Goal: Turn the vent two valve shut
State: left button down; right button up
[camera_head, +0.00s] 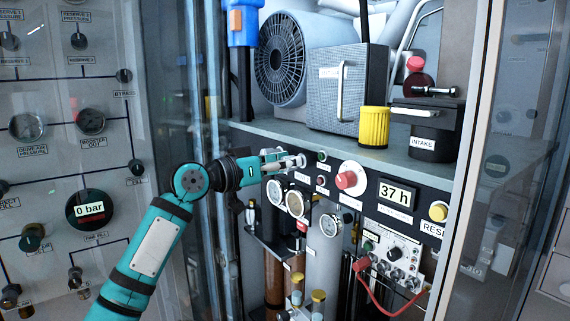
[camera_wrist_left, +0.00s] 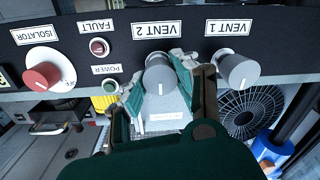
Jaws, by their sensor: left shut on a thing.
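The grey vent two valve knob (camera_wrist_left: 159,76) sits under its "VENT 2" label, which is upside down in the left wrist view. Its white mark points toward the bottom of that view. My left gripper (camera_wrist_left: 157,85) has one finger on each side of this knob and is shut on it. In the head view my left gripper (camera_head: 290,161) is at the left end of the black control panel (camera_head: 323,191) and hides the knob. My right gripper is in neither view.
The similar vent 1 knob (camera_wrist_left: 237,71) is close beside my gripper's finger. A red isolator knob (camera_wrist_left: 42,76) and the fault light (camera_wrist_left: 99,46) share the panel. A shelf (camera_head: 300,133) with a fan (camera_head: 282,60) and a yellow-lidded container (camera_head: 374,127) is above.

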pick_arm(q)
jog(key=shift+f, duration=0.3)
jog(key=c, duration=1.3)
grip_release()
jog(key=shift+c, duration=0.2)
jog(key=o, duration=0.4)
jog(key=shift+w+r, duration=0.1)
jog(key=shift+r, duration=0.1)
jog(key=shift+a, duration=0.1)
jog(key=v, duration=1.2)
